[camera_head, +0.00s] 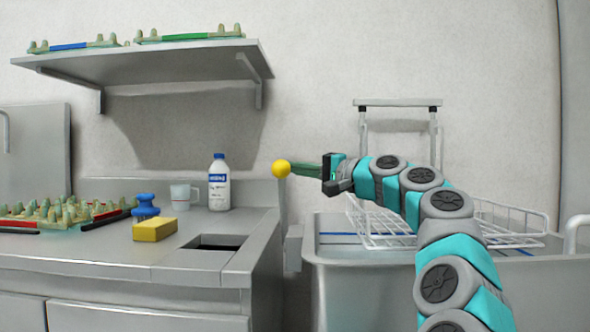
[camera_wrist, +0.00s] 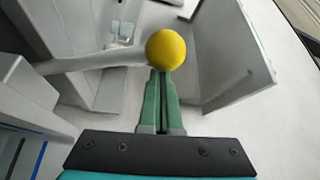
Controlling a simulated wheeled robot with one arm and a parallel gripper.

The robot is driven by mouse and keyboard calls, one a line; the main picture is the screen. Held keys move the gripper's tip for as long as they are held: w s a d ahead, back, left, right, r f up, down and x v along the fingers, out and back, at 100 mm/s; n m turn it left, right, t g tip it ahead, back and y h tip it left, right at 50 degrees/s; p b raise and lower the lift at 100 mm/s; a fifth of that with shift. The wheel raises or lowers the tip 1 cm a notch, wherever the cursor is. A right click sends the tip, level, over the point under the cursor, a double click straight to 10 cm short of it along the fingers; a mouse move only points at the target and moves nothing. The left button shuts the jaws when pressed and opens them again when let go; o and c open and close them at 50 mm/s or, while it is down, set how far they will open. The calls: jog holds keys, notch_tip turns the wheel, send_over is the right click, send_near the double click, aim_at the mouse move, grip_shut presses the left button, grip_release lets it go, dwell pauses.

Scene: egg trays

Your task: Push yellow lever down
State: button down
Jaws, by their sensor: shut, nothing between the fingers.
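The yellow lever knob (camera_head: 281,169) is a ball on top of an upright grey lever rod (camera_head: 284,215), at the right end of the counter. In the wrist view the yellow knob (camera_wrist: 166,50) sits right at the tips of my gripper. My gripper (camera_head: 298,170) is shut and empty, its green fingers pointing left at the knob in the head view. In the wrist view the shut green fingers (camera_wrist: 163,78) reach up to the knob's lower edge. They look touching or nearly so; I cannot tell which.
A metal basin (camera_head: 370,285) with a white wire rack (camera_head: 390,232) lies under my arm. On the counter are a bottle (camera_head: 219,185), a cup (camera_head: 184,195), a yellow sponge (camera_head: 155,229), a blue object (camera_head: 145,206) and egg trays (camera_head: 65,215). A shelf (camera_head: 150,65) hangs above.

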jog(key=shift+s+f, duration=0.1)
jog(key=s+f+b, duration=0.8)
jog(key=s, duration=0.2)
jog(key=shift+s+a+f, duration=0.2)
jog(key=shift+a+f, duration=0.05)
jog(key=shift+f, duration=0.15)
dwell(0.4)
jog(key=shift+r, duration=0.1)
dwell(0.3)
